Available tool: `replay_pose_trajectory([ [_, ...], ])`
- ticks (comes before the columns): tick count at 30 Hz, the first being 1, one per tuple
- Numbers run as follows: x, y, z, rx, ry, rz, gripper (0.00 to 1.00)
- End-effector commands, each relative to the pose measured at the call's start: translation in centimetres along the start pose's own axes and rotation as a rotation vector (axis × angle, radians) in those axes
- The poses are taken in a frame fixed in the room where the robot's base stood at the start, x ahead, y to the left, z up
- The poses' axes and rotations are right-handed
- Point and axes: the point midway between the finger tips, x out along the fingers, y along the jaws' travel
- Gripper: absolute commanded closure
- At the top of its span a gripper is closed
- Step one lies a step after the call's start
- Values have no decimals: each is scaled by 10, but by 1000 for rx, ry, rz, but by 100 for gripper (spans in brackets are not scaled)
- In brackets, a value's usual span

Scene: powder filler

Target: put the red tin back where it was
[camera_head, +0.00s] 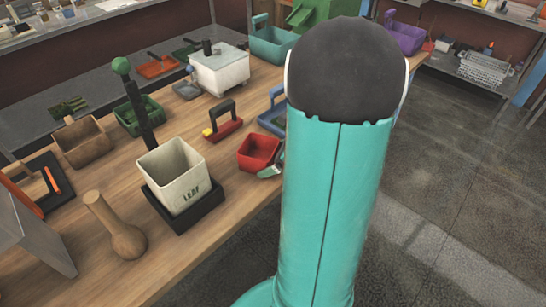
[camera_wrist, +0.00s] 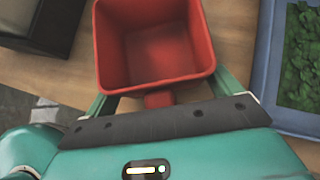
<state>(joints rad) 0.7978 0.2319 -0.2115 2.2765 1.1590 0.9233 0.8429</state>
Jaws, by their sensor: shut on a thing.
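The red tin (camera_head: 258,151) is an open, square-mouthed box near the right edge of the wooden table (camera_head: 225,215) in the head view. It is upright and empty inside. In the wrist view the red tin (camera_wrist: 155,45) fills the upper middle, with a small red tab on its near side. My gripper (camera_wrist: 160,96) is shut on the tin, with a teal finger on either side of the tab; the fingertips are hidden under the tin. In the head view my gripper (camera_head: 276,164) shows only partly beside my arm. I cannot tell whether the tin touches the table.
A blue tray (camera_wrist: 285,65) of green leaves is close on the right.

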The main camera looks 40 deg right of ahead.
Motion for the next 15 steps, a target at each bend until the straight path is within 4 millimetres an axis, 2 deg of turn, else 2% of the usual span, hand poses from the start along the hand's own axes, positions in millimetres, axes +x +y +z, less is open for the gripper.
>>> replay_pose_trajectory([
  [5, 1, 0, -1, 1, 1, 1, 34],
  [6, 1, 0, -1, 0, 1, 1, 5],
  [7, 1, 0, -1, 0, 1, 1, 0],
  [15, 0, -2, 1, 0, 1, 0, 0],
])
